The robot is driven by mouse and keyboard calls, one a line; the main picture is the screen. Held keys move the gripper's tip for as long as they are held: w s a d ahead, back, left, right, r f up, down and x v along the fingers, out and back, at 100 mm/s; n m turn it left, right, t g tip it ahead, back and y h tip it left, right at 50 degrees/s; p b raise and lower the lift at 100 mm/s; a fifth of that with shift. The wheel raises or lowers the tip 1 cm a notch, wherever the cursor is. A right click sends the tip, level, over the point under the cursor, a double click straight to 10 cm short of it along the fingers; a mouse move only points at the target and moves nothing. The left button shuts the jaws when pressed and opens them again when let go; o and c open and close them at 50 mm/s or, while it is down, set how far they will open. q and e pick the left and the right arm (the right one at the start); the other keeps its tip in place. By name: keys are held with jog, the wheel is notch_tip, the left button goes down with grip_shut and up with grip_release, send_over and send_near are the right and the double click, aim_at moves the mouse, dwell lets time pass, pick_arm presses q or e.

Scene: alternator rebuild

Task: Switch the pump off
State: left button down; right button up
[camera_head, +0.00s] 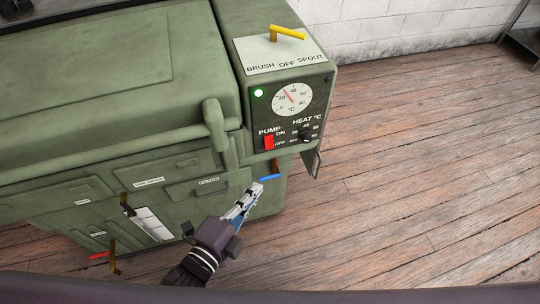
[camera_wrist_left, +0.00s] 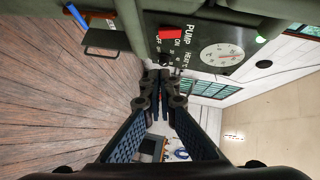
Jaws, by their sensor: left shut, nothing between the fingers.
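The red pump switch (camera_head: 269,143) sits low on the left of the dark control panel (camera_head: 318,97), beside the ON and OFF labels. It also shows in the left wrist view (camera_wrist_left: 173,33). I cannot tell which way it is tipped. A green lamp (camera_head: 258,93) glows above it. My left gripper (camera_head: 256,187) is shut and empty, in front of the green machine, below the switch and apart from it in the picture. In the left wrist view its closed fingertips (camera_wrist_left: 158,76) are below the switch. My right gripper is not in view.
A round temperature dial (camera_head: 291,99) and a black heat knob (camera_head: 305,137) share the panel. A yellow lever (camera_head: 287,33) stands on top. A blue-ended handle (camera_head: 270,178) juts out near my left fingertips. The wooden floor (camera_head: 430,160) to the right is clear.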

pick_arm(q)
send_near(278, 147)
jog(key=d+r, duration=0.2)
jog(key=d, duration=0.1)
jog(key=w, duration=0.2)
jog(key=w+a+p, duration=0.1)
jog(key=shift+f, duration=0.3)
jog(key=shift+f, duration=0.2)
dwell(0.4)
jog(key=shift+w+f+p, duration=0.3)
jog(key=shift+w+f, duration=0.05)
jog(key=shift+f, duration=0.25)
dwell(0.4)
jog(key=shift+f, duration=0.1)
